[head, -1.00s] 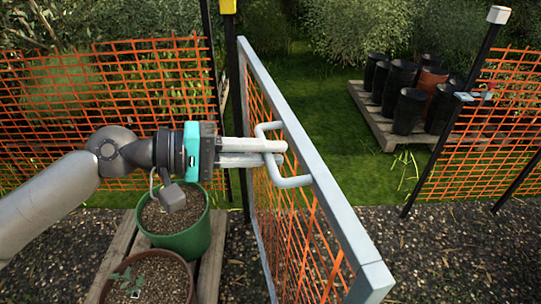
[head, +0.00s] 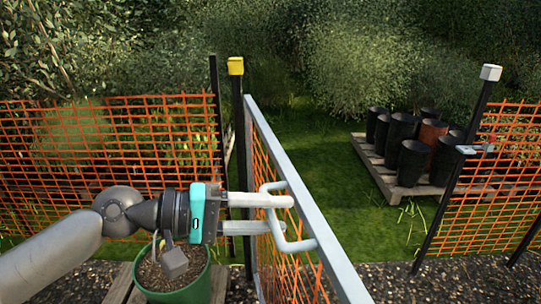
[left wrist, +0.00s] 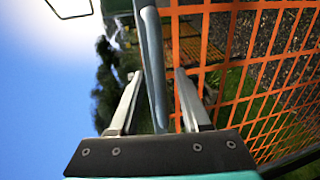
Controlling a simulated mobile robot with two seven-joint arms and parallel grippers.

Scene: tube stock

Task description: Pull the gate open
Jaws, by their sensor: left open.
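The gate (head: 290,168) has a grey frame with orange mesh. It stands swung open, its free end towards me at the lower middle of the head view. Its grey bar handle (head: 298,246) is on the face towards my left arm. My left gripper (head: 280,214) is at the handle with its fingers spread. In the left wrist view the handle (left wrist: 153,65) runs between the two open fingers (left wrist: 158,85), with a gap on either side. The gate's mesh (left wrist: 250,60) is to the right there. My right gripper is in neither view.
A yellow-capped post (head: 237,130) stands at the hinge side, a white-capped post (head: 462,160) with a latch piece at right. The gateway between is open grass. A green pot (head: 185,290) is below my left arm. Dark pots (head: 403,130) stand on a pallet (head: 380,175) beyond.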

